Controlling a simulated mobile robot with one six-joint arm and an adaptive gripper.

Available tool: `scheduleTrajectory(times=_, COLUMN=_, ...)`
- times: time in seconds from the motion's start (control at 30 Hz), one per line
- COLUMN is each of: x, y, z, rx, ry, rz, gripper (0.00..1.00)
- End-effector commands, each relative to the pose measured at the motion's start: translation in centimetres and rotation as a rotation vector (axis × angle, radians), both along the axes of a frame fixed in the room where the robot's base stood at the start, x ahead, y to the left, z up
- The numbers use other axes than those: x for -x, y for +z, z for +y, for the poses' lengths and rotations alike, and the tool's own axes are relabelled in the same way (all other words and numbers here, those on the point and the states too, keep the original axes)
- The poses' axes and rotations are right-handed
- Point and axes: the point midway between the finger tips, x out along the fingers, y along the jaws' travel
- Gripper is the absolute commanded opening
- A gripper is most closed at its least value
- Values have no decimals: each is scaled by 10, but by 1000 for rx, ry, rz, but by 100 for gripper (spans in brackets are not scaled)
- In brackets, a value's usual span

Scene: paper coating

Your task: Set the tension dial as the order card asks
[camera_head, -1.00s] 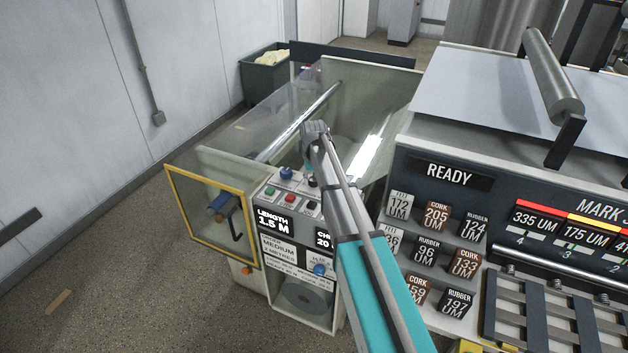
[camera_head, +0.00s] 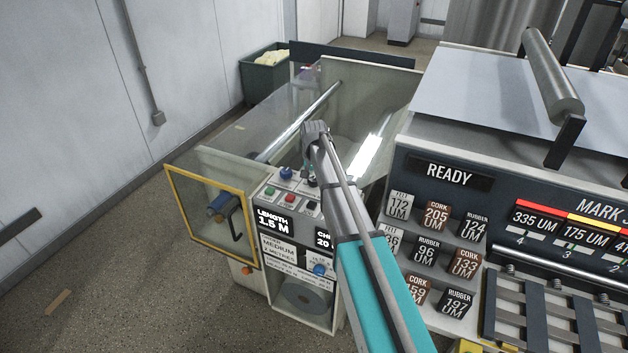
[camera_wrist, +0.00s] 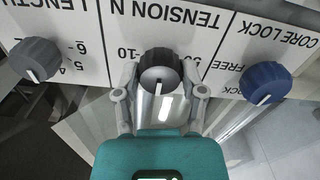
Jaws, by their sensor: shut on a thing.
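The tension dial (camera_wrist: 158,63) is a dark round knob with a white pointer line, under the upside-down label "TENSION N" in the wrist view. The line points toward the bottom of that picture, and a "10" shows on the panel to the left. My gripper (camera_wrist: 160,92) is shut on the dial, one finger on each side. In the head view my arm covers the dial. A card (camera_head: 281,252) on the machine front reads "MEDIUM" and "2 METRES"; its other lines are partly hidden or too small to read.
In the wrist view, a dark length knob (camera_wrist: 36,60) is left of the dial and a blue core lock knob (camera_wrist: 265,83) is right. A display (camera_head: 274,222) reads "LENGTH 1.5 M". A yellow-framed clear guard (camera_head: 188,232) stands left; labelled blocks (camera_head: 426,250) sit right.

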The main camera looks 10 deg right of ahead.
Motion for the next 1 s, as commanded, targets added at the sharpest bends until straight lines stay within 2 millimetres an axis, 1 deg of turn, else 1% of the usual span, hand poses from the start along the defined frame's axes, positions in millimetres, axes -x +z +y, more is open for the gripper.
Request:
scheduleTrajectory(times=0.1, x=1, y=0, z=0, rx=1, ry=0, rz=3, gripper=5)
scheduleTrajectory(times=0.13, x=1, y=0, z=0, rx=1, ry=0, rz=3, gripper=59)
scheduleTrajectory(times=0.2, x=1, y=0, z=0, rx=1, ry=1, rz=3, gripper=72)
scheduleTrajectory(times=0.3, x=1, y=0, z=0, rx=0, ry=1, rz=1, gripper=87)
scheduleTrajectory(times=0.8, x=0, y=0, z=0, rx=1, ry=2, rz=0, gripper=87)
scheduleTrajectory(times=1.0, x=0, y=9, z=0, rx=0, ry=2, rz=0, gripper=87)
